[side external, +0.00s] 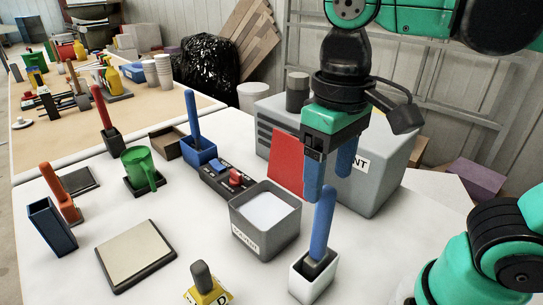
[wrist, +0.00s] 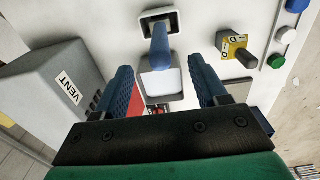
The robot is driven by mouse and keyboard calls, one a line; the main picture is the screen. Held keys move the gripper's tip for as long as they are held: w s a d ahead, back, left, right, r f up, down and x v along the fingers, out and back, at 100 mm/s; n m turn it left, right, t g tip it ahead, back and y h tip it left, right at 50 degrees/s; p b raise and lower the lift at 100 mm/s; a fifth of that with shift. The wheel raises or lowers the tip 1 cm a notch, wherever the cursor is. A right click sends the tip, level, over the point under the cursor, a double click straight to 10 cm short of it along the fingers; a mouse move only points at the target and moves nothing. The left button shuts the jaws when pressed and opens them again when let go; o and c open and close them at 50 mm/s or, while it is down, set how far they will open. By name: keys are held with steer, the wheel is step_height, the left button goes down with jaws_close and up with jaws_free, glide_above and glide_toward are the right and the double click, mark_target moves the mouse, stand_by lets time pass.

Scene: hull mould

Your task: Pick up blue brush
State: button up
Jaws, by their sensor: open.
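A brush with a blue handle (side external: 322,222) stands upright, slightly tilted, in a white holder (side external: 302,286) at the front of the table. In the wrist view its blue handle (wrist: 160,45) shows between and beyond my fingertips. A second blue-handled item (side external: 192,115) stands in a blue holder (side external: 199,152) farther back. My gripper (side external: 328,182) is open, with blue fingers pointing down. It hangs above and slightly behind the front handle's top in the side view. In the wrist view my gripper (wrist: 160,66) has nothing between its fingers.
A grey solvent container (side external: 264,240) stands left of the white holder. A large grey vent box (side external: 385,165) and a red panel (side external: 287,160) are behind my gripper. A yellow block with a dark knob (side external: 206,285) is front left. A green mug (side external: 138,168) stands farther left.

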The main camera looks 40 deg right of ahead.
mark_target(325, 207)
steer(key=shift+f, duration=2.8)
jaws_close()
